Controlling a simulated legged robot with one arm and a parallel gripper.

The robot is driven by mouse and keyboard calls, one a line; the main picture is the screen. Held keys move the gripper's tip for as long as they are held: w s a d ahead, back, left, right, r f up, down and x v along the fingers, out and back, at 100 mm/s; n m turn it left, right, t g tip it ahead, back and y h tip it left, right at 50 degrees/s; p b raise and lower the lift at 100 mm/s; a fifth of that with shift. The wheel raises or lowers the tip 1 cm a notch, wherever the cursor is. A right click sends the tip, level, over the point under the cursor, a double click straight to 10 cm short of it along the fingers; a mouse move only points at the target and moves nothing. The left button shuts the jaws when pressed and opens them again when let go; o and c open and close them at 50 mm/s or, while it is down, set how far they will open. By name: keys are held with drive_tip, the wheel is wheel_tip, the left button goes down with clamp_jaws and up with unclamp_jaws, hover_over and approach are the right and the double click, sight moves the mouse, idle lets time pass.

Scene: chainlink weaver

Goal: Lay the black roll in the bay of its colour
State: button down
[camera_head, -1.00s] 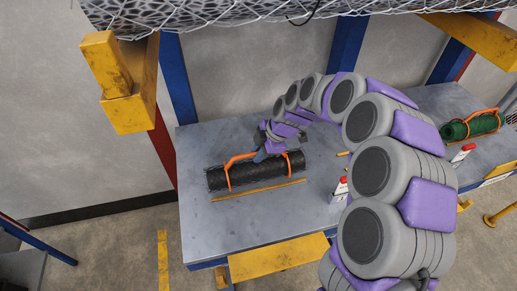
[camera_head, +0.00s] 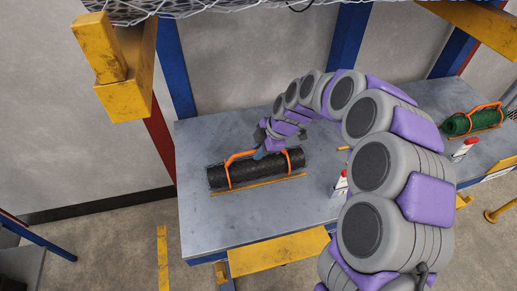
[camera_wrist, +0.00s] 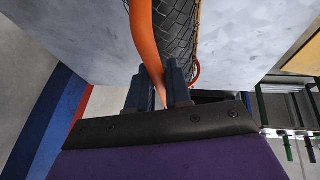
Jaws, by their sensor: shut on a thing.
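The black roll (camera_head: 265,172) is a dark mesh cylinder lying lengthwise above the grey table (camera_head: 215,228), with an orange carrying handle (camera_head: 240,155). My gripper (camera_head: 262,153) comes down from the upper right and is shut on the handle's bar. In the wrist view, my gripper's dark fingers (camera_wrist: 162,82) close on both sides of the orange handle (camera_wrist: 146,45), with the black roll's mesh (camera_wrist: 176,25) beyond. I cannot tell whether the roll touches the table. No bay marked black can be made out.
A thin yellow strip (camera_head: 258,184) lies just in front of the roll. A green roll (camera_head: 472,121) with an orange handle lies at the right. A yellow beam (camera_head: 125,88) overhangs at the upper left. The table's front left is clear.

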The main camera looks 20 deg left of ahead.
drive_tip(key=c, duration=1)
unclamp_jaws()
drive_tip(key=shift+o, duration=0.2)
drive_tip(key=s+p+v, duration=0.1)
drive_tip(key=p+v, duration=0.2)
drive_tip(key=v, duration=1.4)
drive_tip(key=s+d+m+h, duration=0.1)
drive_tip(key=s+d+m, duration=0.6)
drive_tip(key=s, duration=0.4)
drive_tip(key=s+d+m+g+h, duration=0.1)
drive_tip(key=s+d+m+h, duration=0.1)
drive_tip(key=s+d+m, duration=0.6)
drive_tip(key=s+d+f+m+h, duration=0.1)
drive_tip(key=s+d+m+h, duration=0.1)
drive_tip(key=s+d+m, duration=0.6)
drive_tip(key=s+m, duration=0.1)
drive_tip(key=s, duration=0.5)
drive_tip(key=shift+s+m, duration=0.2)
drive_tip(key=shift+m, duration=0.2)
